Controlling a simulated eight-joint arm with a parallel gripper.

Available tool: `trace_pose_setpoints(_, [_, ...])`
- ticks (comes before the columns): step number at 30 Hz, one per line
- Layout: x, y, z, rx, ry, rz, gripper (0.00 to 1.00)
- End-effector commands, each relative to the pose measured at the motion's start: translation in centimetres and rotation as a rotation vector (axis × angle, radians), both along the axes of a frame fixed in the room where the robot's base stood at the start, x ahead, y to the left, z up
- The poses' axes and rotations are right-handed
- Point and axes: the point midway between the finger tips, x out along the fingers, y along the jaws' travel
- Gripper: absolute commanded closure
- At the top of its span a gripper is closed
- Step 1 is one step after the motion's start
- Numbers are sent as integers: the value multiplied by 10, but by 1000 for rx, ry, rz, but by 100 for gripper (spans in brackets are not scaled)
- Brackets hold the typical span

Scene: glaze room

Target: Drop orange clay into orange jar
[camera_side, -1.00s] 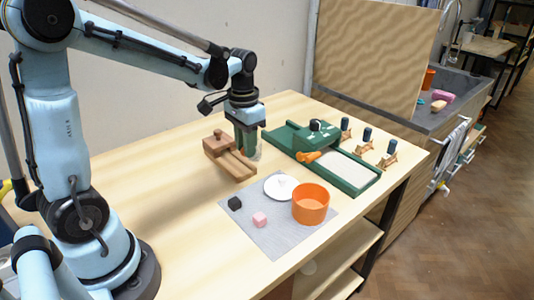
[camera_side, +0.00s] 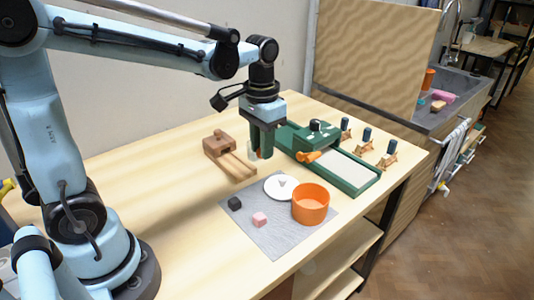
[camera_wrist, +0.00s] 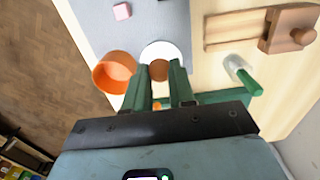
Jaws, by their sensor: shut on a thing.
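The orange clay (camera_wrist: 158,70) is a small brownish-orange lump between the green fingertips of my gripper (camera_wrist: 160,76) in the wrist view. My gripper, also in the side view (camera_side: 261,154), is shut on it and holds it above the table, behind the white plate. The orange jar (camera_side: 310,205) is a round open tub at the right of the grey mat. It also shows in the wrist view (camera_wrist: 99,75), to the left of my fingers. The clay is mostly hidden by the fingers in the side view.
The grey mat (camera_side: 262,240) carries a black cube (camera_side: 234,203), a pink cube (camera_side: 260,219) and a white plate (camera_side: 272,194) with a small white piece. A green press (camera_side: 360,187) stands at right, a wooden tool (camera_side: 216,143) at left. A clear, green-handled item (camera_wrist: 235,68) is close by.

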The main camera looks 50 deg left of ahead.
Motion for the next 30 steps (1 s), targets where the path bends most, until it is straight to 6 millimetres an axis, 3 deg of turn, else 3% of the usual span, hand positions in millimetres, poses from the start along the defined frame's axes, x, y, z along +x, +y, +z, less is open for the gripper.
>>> trace_pose_setpoints(6, [33, -60, -3, 0, 0, -11, 100])
trace_pose_setpoints(13, [51, -113, -9, 0, 0, -5, 100])
trace_pose_setpoints(20, [54, -124, -19, 0, 0, 0, 100])
trace_pose_setpoints(30, [54, -123, -56, 0, 0, -1, 100])
